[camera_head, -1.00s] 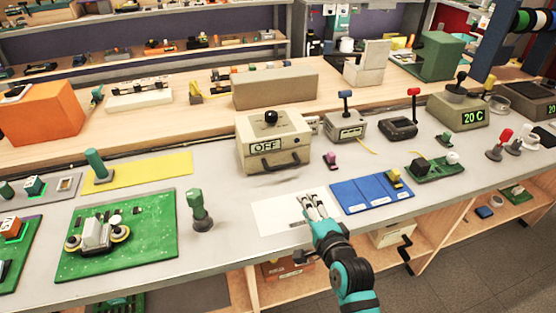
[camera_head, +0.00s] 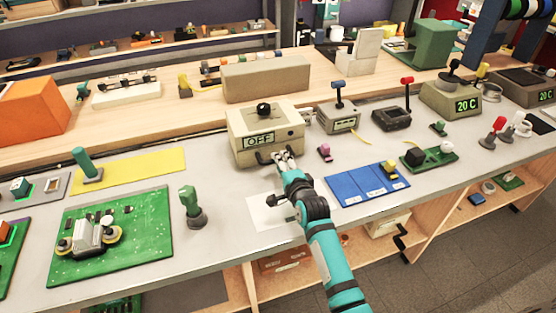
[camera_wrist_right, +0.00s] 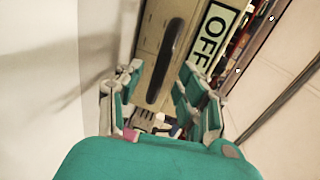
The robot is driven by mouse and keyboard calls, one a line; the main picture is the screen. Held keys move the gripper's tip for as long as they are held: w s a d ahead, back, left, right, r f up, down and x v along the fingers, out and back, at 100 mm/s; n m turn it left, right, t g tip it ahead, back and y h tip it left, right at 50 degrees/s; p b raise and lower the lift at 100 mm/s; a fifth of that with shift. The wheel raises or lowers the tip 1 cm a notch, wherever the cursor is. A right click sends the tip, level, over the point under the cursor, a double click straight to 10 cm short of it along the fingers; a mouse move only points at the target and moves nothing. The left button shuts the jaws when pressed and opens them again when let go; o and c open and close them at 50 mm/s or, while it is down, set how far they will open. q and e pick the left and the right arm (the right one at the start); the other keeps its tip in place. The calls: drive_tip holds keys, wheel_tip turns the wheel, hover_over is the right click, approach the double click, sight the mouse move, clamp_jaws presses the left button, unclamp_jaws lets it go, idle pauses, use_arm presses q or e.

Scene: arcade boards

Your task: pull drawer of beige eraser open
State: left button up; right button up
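The beige eraser (camera_head: 286,118) is a box with a black knob on top and an OFF label on its front, standing on the grey bench in the head view. Its drawer front appears flush with the box. The black drawer handle (camera_head: 263,158) is partly hidden by my right gripper (camera_head: 287,158), which is at the box's front. In the right wrist view, the handle (camera_wrist_right: 166,60) lies between and just beyond the spread fingers of the right gripper (camera_wrist_right: 162,78). The fingers are open; I cannot tell whether they touch it. My left gripper is not in view.
A white sheet (camera_head: 262,214) lies under my right arm, with a blue mat (camera_head: 352,190) to its right. A small pink-topped piece (camera_head: 324,152) and a blue-knobbed device (camera_head: 338,117) stand right of the box. A green joystick (camera_head: 193,205) stands at left.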

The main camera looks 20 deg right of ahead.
sight(269, 145)
drive_tip(key=shift+x, duration=1.6)
clamp_jaws()
